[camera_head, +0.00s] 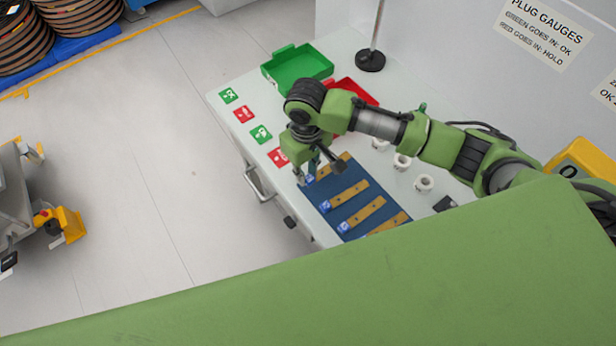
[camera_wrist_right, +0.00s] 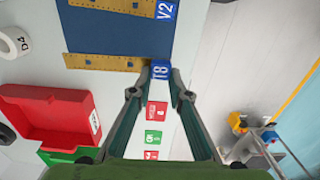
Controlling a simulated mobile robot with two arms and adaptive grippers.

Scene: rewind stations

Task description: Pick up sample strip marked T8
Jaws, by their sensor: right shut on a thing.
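The sample strip marked T8 (camera_wrist_right: 105,62) is tan with a blue tag (camera_wrist_right: 160,70), at the edge of a dark blue mat (camera_wrist_right: 115,34). My right gripper (camera_wrist_right: 159,82) is shut on its tag end, with the fingertips on both sides of the tag. In the head view, the right gripper (camera_head: 306,178) is at the left end of the uppermost strip (camera_head: 336,167) on the mat (camera_head: 327,192). I cannot tell whether the strip is clear of the mat. My left gripper is not in view.
Other strips (camera_head: 350,194) lie beside it, one tagged V2 (camera_wrist_right: 166,10). A green tray (camera_head: 297,66) and a red tray (camera_wrist_right: 45,112) stand near the arm. Red and green cards (camera_head: 243,114) line the table edge. White rings (camera_head: 424,183) stand right of the mat.

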